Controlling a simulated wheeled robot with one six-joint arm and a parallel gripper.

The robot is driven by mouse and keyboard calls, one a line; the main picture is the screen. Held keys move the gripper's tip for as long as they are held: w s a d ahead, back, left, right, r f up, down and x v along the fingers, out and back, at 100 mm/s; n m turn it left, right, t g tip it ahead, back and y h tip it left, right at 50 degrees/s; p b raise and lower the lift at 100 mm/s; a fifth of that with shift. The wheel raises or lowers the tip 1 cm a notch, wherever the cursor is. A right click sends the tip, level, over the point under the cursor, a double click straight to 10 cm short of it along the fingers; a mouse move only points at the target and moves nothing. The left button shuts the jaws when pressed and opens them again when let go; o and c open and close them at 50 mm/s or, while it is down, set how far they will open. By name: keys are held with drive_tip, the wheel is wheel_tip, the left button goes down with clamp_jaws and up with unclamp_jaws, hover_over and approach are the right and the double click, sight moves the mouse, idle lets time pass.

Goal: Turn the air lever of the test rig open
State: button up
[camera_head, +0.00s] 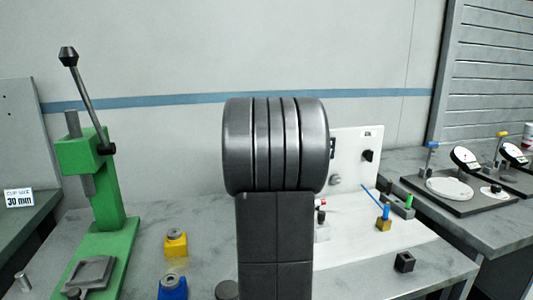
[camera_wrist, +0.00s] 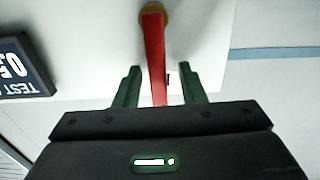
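The red air lever (camera_wrist: 155,58) shows in the wrist view, running down from a brass-coloured pivot (camera_wrist: 150,8) on a white panel. My gripper (camera_wrist: 160,78) is open, with one green finger on each side of the lever. Gaps show between the lever and both fingers, so it is not clamped. The lever's lower end is hidden behind my gripper body. In the head view the white test rig (camera_head: 353,150) stands right of centre, partly hidden by my arm. My gripper is hidden there, and I cannot make out the lever.
A dark display (camera_wrist: 22,66) with upside-down text sits left of the lever. In the head view a green press (camera_head: 105,190) stands left, with yellow (camera_head: 175,243) and blue (camera_head: 172,287) blocks near it. Dial gauges (camera_head: 465,158) stand on the right bench. A black block (camera_head: 404,262) lies front right.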

drive_tip(key=v, duration=1.4)
drive_tip(key=shift+w, duration=0.2)
drive_tip(key=x, duration=1.3)
drive_tip(key=shift+w+a, duration=0.15)
drive_tip(key=shift+w, duration=0.2)
